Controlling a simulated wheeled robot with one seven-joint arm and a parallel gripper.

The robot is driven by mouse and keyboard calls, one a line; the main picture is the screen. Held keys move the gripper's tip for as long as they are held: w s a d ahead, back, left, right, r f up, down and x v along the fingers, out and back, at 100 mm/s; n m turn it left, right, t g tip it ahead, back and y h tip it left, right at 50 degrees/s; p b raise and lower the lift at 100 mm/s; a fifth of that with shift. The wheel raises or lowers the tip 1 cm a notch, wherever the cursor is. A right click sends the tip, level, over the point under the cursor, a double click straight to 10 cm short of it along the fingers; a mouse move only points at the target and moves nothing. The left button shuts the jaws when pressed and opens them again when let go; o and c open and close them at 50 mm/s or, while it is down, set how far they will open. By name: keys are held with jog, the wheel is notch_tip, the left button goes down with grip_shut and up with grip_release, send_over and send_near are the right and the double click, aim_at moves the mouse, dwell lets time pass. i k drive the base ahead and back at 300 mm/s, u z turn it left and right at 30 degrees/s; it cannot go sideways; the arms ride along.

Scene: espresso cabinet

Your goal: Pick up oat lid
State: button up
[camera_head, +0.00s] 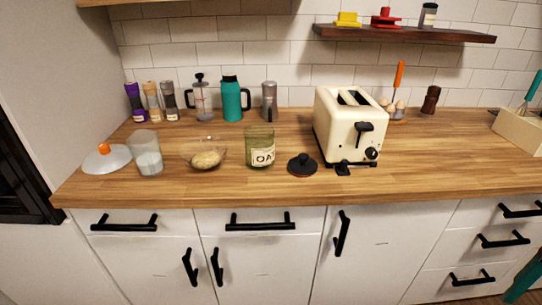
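A dark round lid (302,166) with a raised knob and a reddish lower rim lies flat near the front of the wooden counter. I take it to be the oat lid. A greenish glass jar (260,147) labelled "OA…" stands upright just left of the lid, a small gap apart, and looks open at the top. The rest of its label is cut off by the jar's curve. My gripper is not in view.
A cream toaster (348,128) stands close right of the lid, with its black foot or cord near it. A glass bowl (205,154), a glass (147,155) and a pale lid with an orange knob (107,159) stand left. The counter's front edge (290,194) is clear.

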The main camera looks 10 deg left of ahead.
aim_at(301, 165)
jog(key=z, duration=1)
jog(key=k, duration=1)
jog(key=u, duration=0.95)
jog(key=i, duration=1.25)
jog(key=z, duration=0.05)
